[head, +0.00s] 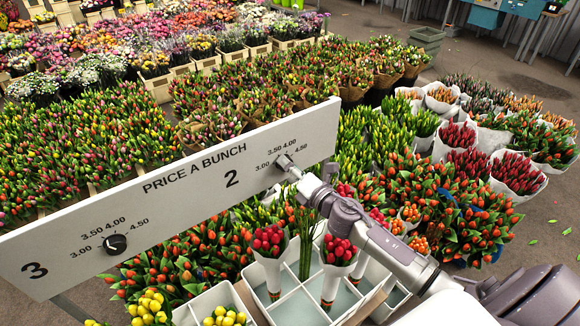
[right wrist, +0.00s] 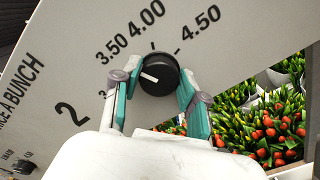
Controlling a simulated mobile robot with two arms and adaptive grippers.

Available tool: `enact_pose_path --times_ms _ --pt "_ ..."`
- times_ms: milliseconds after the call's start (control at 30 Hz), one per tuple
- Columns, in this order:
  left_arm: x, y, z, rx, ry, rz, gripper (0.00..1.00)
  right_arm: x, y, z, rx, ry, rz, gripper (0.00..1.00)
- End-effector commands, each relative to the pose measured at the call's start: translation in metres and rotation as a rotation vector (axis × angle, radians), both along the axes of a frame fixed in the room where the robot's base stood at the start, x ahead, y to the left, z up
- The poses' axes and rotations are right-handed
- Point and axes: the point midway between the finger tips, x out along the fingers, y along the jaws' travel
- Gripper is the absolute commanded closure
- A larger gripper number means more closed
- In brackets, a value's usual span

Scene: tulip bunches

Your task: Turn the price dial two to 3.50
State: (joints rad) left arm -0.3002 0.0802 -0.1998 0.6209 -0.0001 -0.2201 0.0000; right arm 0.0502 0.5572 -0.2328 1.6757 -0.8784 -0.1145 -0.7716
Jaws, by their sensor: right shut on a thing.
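Price dial two (right wrist: 166,72) is a round black knob on the white price board (head: 90,216), beside the big number 2. Its white mark points left and slightly up in the right wrist view, on the side of the 3.00 and 3.50 labels; I cannot tell exactly which value it meets. My right gripper (right wrist: 155,95) has its fingers on either side of the dial and is shut on it. In the head view, my right gripper (head: 287,166) hides most of this dial. My left gripper is not in view.
Price dial three (head: 115,244) is at the board's left, beside the number 3. A white compartment crate (head: 297,307) with tulip bunches stands below the board. Many tulips (head: 400,150) fill the space behind and right. Bare floor shows at the far right.

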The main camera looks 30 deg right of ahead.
Motion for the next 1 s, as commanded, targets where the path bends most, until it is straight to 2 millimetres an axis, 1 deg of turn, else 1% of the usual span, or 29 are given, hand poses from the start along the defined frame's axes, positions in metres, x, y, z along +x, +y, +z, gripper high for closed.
enact_pose_path --times_ms 33,167,467,567,667,1000 --pt "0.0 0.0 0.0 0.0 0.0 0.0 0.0 0.0 0.0 0.0 -0.001 0.001 -0.001 0.54" --pt "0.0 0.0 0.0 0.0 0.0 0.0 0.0 0.0 0.0 0.0 -0.001 0.001 -0.001 0.32" --pt "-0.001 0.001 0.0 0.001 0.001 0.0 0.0 -0.001 0.0 0.0 -0.001 0.001 -0.001 0.32" --pt "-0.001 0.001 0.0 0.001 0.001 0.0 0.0 -0.006 -0.001 -0.001 -0.001 0.001 -0.001 0.32" --pt "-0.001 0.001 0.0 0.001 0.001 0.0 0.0 -0.02 -0.003 -0.002 -0.001 0.003 0.0 0.32" --pt "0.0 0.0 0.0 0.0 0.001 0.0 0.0 -0.089 -0.012 -0.002 0.001 0.004 -0.002 0.32"
